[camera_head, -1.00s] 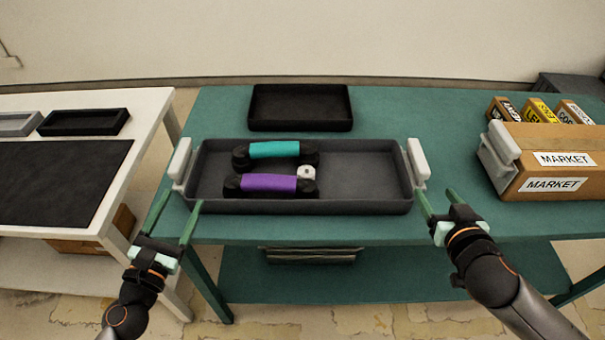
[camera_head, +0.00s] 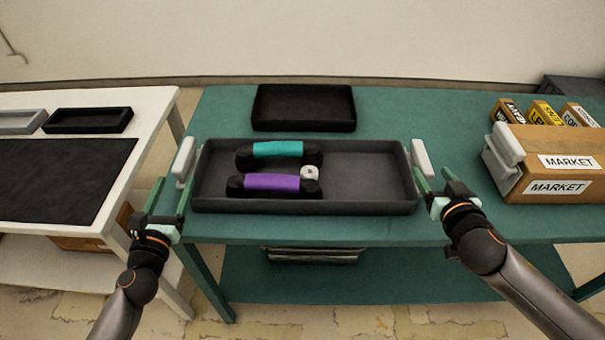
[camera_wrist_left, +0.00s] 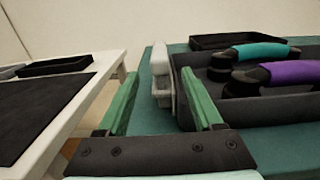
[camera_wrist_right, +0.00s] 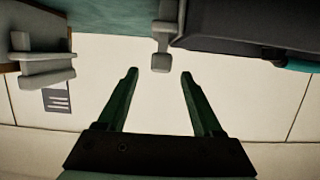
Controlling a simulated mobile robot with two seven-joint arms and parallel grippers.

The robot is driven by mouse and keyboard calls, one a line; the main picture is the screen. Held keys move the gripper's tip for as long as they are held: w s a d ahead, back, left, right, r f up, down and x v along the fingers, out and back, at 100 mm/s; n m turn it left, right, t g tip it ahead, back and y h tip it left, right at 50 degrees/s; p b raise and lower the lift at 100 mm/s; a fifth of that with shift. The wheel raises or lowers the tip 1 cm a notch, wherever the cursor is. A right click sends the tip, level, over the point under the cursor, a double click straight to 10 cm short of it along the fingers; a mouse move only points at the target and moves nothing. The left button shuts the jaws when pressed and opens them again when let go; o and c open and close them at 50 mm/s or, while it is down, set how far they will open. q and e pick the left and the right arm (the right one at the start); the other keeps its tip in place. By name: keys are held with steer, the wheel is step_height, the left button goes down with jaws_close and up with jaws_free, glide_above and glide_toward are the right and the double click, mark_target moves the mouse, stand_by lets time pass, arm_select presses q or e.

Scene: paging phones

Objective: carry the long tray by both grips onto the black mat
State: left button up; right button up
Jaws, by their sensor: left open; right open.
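The long dark grey tray (camera_head: 365,208) sits on the green table with a white grip at each end. It holds a teal-banded handset (camera_head: 277,150), a purple-banded handset (camera_head: 271,182) and a small white item (camera_head: 309,172). My open left gripper (camera_head: 173,186) is at the left grip (camera_head: 184,158); in the left wrist view this grip (camera_wrist_left: 161,75) shows between the fingers. My open right gripper (camera_head: 432,174) is at the right grip (camera_head: 422,157); in the right wrist view the grip (camera_wrist_right: 161,58) shows just beyond the fingertips. The black mat (camera_head: 60,180) lies on the white table.
A black tray (camera_head: 303,125) stands behind the long tray. A cardboard box marked MARKET (camera_head: 556,175) with a white grip and smaller labelled boxes (camera_head: 545,113) stand at right. Two small trays (camera_head: 88,121) sit behind the mat. A gap separates the tables.

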mark_target(183, 163)
arm_select(q)
steer(key=w, duration=0.7)
steer(key=shift+w+d, duration=0.1)
steer(key=shift+w, duration=0.2)
arm_select(e)
steer(key=x, duration=0.7)
steer(key=shift+w+a+f, duration=0.1)
steer(key=shift+w+f, duration=0.05)
steer(key=shift+w, duration=0.15)
arm_select(q)
jaws_close()
arm_select(e)
jaws_close()
